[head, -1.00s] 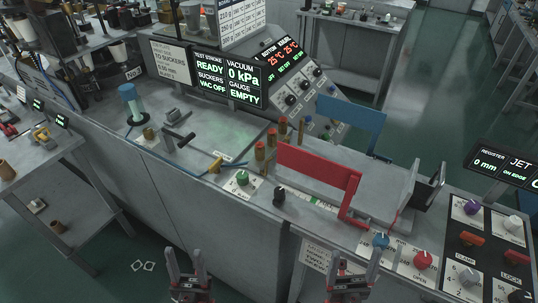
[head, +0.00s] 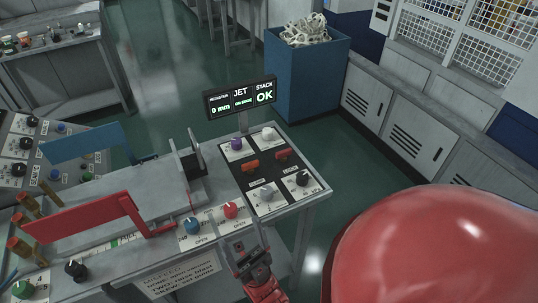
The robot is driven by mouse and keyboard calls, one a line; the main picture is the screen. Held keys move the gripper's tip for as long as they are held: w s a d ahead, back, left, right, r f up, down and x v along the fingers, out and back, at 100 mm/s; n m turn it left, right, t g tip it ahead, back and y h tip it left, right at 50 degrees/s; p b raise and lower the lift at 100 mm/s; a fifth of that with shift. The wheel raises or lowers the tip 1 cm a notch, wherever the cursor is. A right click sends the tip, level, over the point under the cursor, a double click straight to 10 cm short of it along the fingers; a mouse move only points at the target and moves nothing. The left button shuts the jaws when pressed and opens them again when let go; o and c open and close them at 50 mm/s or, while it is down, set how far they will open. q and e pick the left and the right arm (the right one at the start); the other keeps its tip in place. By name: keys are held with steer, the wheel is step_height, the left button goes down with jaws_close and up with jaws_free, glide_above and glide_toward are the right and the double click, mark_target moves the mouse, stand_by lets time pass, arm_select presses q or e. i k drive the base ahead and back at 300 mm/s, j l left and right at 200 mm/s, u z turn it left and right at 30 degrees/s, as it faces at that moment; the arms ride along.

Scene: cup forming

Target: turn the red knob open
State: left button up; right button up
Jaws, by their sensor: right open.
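The red knob (head: 231,210) is a round dial with a white pointer line, on a white plate marked OPEN at the front edge of the bench. A blue knob (head: 192,226) of the same kind sits just left of it. My right gripper (head: 246,238) is open and empty, with its fingers pointing up the picture. It is just below and right of the red knob in the view and does not appear to be around it. I cannot tell its height over the bench. My left gripper is not in view.
A red bent arm (head: 90,217) and a blue flap (head: 85,146) stand to the left. A display (head: 240,98) stands behind. A large red rounded shape hides the lower right.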

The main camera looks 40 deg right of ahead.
mark_target(230, 210)
steer(key=z, duration=0.75)
